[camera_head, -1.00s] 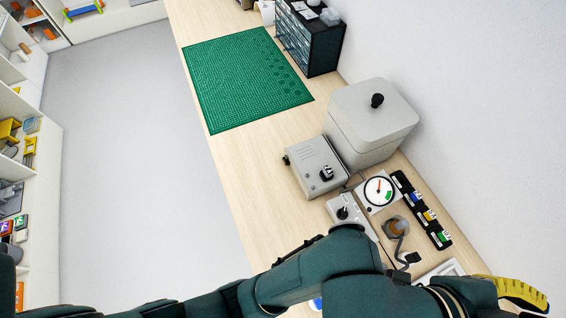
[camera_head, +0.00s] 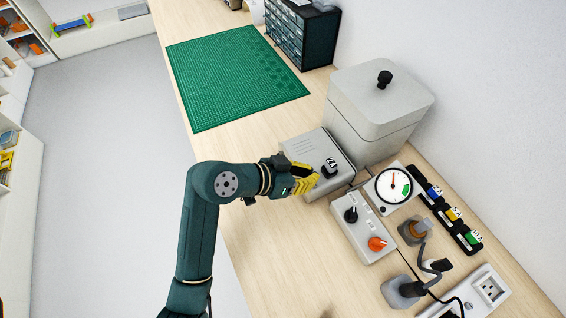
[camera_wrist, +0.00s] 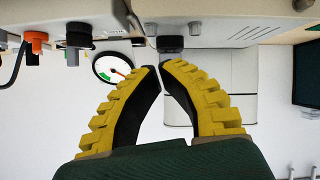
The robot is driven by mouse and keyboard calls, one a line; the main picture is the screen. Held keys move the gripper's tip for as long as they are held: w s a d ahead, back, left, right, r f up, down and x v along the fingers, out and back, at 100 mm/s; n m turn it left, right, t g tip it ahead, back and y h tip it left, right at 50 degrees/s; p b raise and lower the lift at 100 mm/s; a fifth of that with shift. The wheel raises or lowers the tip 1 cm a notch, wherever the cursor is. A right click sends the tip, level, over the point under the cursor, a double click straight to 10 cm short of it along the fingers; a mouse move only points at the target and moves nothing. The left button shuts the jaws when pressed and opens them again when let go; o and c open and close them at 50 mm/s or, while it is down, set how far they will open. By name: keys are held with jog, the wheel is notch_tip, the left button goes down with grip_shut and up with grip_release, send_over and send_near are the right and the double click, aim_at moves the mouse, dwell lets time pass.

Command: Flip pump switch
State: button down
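A grey box (camera_head: 305,150) on the bench carries a black switch knob (camera_head: 330,172) with a small white label. I take this to be the pump switch; its setting is too small to read. My gripper (camera_head: 314,180), with yellow ribbed fingers, is just left of the knob. In the wrist view, which is upside down, the same knob (camera_wrist: 172,43) sticks out from the box just beyond the fingertips (camera_wrist: 161,68). The fingertips are almost together, with only a thin gap and nothing between them. They appear apart from the knob.
A second box (camera_head: 362,232) with a black knob and an orange knob (camera_head: 377,244) stands nearby, beside a round gauge (camera_head: 393,186). A lidded grey container (camera_head: 378,105) stands behind. Labelled blocks in a black rack (camera_head: 445,212), plugs and a socket strip (camera_head: 485,288) are at right. A green mat (camera_head: 237,75) lies bare.

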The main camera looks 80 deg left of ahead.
jog(key=s+a+f+n+g+y+b, duration=0.1)
jog(key=s+a+f+n, duration=0.1)
jog(key=s, duration=0.3)
jog(key=s+a+f+n+y+b, duration=0.1)
jog(key=s+a+f+n+b, duration=0.1)
jog(key=s, duration=0.4)
jog(key=s+a+f+n+g+y+b, duration=0.1)
jog(key=s+a+f+b, duration=0.1)
jog(key=s+f, duration=0.3)
jog(key=shift+s+a+f+n+g+y, duration=0.15)
jog(key=shift+s+a+f+n, duration=0.1)
jog(key=shift+a, duration=0.2)
jog(key=shift+s+a+f+n+g+y, duration=0.15)
jog(key=shift+a+f, duration=0.1)
jog(key=shift+a, duration=0.15)
jog(key=shift+s+a, duration=0.2)
jog(key=shift+s, duration=0.2)
jog(key=shift+w, duration=0.15)
jog(key=w+a, duration=0.1)
jog(key=w, duration=0.1)
jog(key=w+a, duration=0.1)
jog(key=w, duration=0.1)
jog(key=w+a, duration=0.1)
jog(key=w, duration=0.2)
jog(key=shift+b, duration=0.35)
jog(key=shift+w+a, duration=0.3)
jog(key=shift+w, duration=0.15)
jog(key=shift+w+a, duration=0.15)
jog(key=shift+w, duration=0.25)
